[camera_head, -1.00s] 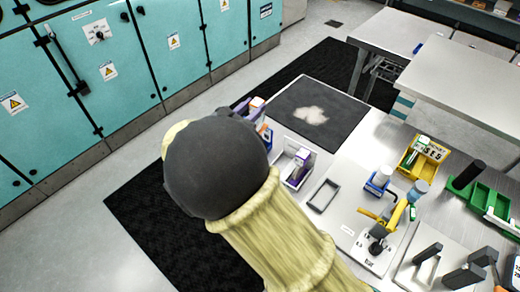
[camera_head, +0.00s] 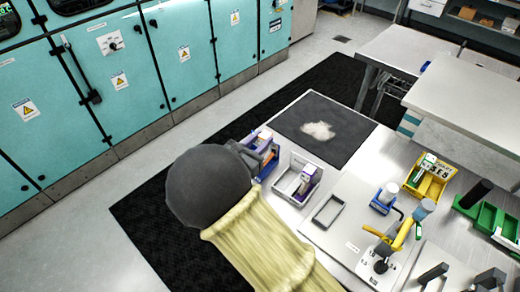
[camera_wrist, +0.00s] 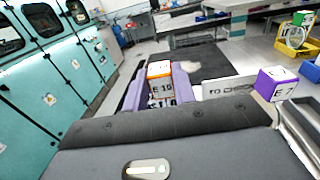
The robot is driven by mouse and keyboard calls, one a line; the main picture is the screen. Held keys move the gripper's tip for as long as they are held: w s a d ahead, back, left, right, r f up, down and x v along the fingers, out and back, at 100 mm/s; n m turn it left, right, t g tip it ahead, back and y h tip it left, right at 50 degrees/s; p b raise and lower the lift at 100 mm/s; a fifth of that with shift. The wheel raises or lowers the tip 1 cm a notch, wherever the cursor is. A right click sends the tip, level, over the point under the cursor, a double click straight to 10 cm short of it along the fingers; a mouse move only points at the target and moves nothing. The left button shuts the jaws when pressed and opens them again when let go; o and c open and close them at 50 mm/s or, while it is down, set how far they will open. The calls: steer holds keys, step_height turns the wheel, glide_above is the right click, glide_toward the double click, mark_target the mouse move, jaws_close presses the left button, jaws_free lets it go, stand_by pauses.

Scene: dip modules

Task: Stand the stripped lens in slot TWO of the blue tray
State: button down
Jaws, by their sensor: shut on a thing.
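In the head view my dark wrist hides most of the gripper. A small blue tray (camera_head: 380,207) stands right of centre in the head view, beside a yellow-handled press. I cannot make out its slot numbers, and I cannot pick out a stripped lens for certain.
A white bin (camera_head: 281,187) holds a purple-topped block, marked E 7 (camera_wrist: 275,84) in the wrist view. An empty grey frame (camera_head: 328,211), a yellow bin (camera_head: 431,186) and green trays (camera_head: 495,208) stand to the right. The dark mat (camera_head: 345,110) is mostly clear.

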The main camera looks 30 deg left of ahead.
steer(key=shift+f+p, duration=0.3)
steer(key=shift+f, duration=1.55)
steer(key=shift+f, duration=0.1)
steer(key=c, duration=1.1)
jaws_free()
steer(key=shift+c, duration=0.2)
steer(key=s+a+b, duration=0.2)
steer(key=s, duration=1)
steer(key=shift+w, duration=0.1)
